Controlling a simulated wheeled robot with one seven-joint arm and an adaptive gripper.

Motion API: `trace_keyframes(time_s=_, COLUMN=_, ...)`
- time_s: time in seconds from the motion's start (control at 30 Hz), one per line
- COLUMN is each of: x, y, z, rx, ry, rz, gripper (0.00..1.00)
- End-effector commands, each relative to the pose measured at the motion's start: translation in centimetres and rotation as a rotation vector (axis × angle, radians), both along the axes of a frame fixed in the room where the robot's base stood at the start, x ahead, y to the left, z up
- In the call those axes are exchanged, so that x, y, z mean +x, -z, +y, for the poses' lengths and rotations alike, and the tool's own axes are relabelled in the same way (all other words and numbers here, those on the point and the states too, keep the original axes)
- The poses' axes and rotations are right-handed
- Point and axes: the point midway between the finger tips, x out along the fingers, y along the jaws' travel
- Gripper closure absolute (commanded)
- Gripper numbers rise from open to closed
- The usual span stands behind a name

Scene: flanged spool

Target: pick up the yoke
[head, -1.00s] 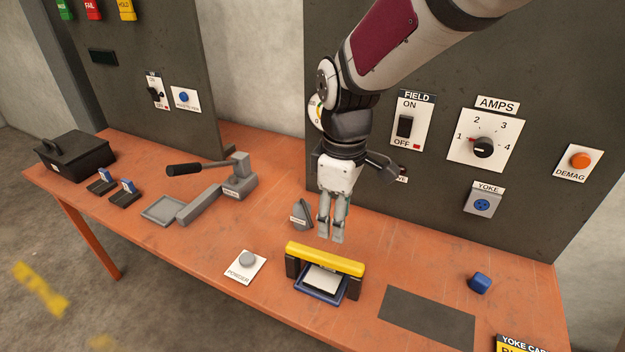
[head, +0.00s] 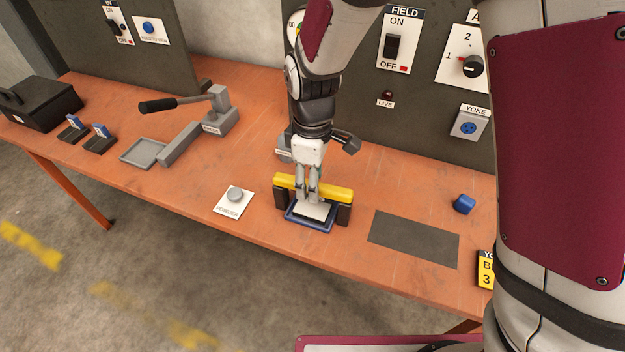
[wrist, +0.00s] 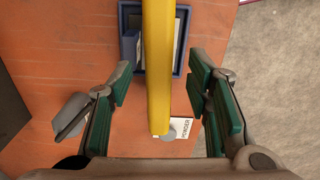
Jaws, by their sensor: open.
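The yoke (head: 338,193) is a yellow bar with dark legs. It stands on the bench, straddling a small blue-framed tray (head: 309,226) with a pale plate in it. My gripper (head: 308,197) points down at the middle of the bar and hides part of it in the head view. In the wrist view the yellow bar (wrist: 158,50) runs lengthwise between my open green-padded fingers (wrist: 161,78). A gap shows on both sides of the bar. I cannot tell exactly how deep the fingertips reach beside it.
A powder button (head: 235,195) on a white plate is left of the yoke. A dark mat (head: 414,238) and a blue block (head: 464,204) are to the right. A grey lever device (head: 221,118) stands further left. The panel with the yoke socket (head: 468,127) rises behind.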

Motion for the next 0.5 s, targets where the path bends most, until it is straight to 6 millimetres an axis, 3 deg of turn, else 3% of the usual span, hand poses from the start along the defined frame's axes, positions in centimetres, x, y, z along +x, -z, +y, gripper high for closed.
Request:
trace_keyframes(time_s=0.2, x=0.1, y=2.6, z=0.1, rx=-0.001, ry=0.0, rz=0.0, gripper=0.55)
trace_keyframes(time_s=0.47, x=0.1, y=2.8, z=0.0, rx=0.0, ry=0.0, rz=-0.001, gripper=0.55)
trace_keyframes(time_s=0.5, x=0.1, y=2.8, z=0.0, rx=0.0, ry=-0.001, rz=-0.001, gripper=0.62)
